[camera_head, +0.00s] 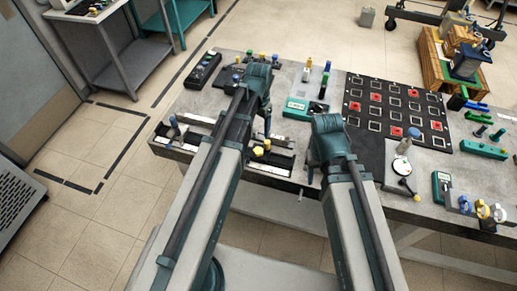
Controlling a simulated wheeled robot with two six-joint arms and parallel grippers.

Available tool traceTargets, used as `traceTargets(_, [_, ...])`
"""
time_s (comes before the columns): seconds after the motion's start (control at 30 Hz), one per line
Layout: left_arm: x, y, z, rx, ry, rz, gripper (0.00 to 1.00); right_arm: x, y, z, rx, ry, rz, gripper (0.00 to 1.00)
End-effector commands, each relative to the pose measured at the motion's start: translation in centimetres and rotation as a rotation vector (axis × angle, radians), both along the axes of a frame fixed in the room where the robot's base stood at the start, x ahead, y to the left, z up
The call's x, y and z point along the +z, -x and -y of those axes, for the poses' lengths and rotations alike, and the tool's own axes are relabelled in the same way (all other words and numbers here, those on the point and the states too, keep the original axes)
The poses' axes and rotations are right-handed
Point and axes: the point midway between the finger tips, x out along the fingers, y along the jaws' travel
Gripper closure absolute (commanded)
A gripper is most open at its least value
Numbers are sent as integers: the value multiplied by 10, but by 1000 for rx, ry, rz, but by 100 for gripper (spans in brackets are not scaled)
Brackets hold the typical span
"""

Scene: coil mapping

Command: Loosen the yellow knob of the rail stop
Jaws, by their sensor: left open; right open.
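Small yellow knobs (258,151) stand on a dark rail fixture (280,160) near the front edge of the table, between my two arms. One of them looks like the rail stop's knob, but the fixture is small and partly behind my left arm. My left gripper (267,122) is open and points down beyond and above the knobs, mostly hidden by its own wrist. My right gripper (312,172) is open, right of the knobs and apart from them. Nothing shows in either gripper.
The grey table (290,72) carries a black board (393,105) with square slots and red pieces at right. A teal meter (297,107) stands behind the rail fixture. A black control box (203,69) lies at back left. Several blue and yellow parts (483,209) line the right front edge.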

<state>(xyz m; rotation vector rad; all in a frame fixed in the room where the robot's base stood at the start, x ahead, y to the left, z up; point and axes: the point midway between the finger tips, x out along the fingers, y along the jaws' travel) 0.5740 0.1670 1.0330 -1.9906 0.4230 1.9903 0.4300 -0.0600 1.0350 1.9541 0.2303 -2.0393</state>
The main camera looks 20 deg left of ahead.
Motion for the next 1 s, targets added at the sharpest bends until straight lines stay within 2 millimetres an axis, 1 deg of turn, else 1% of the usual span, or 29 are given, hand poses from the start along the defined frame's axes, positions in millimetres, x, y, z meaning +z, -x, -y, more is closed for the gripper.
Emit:
traceTargets(0.03, [-9,0,0,0,0,0,25,-9,0,0,0,0,0,50])
traceTargets(0.17, [-25,0,0,1,0,0,25,-25,0,0,0,0,0,50])
traceTargets(0.8, [-115,0,0,1,0,1,25,-115,0,0,-2,0,0,50])
traceTargets(0.9, [-124,0,0,1,0,1,25,-124,0,0,-2,0,0,50])
traceTargets(1.0, [-128,0,0,1,0,1,25,-128,0,0,-2,0,0,50])
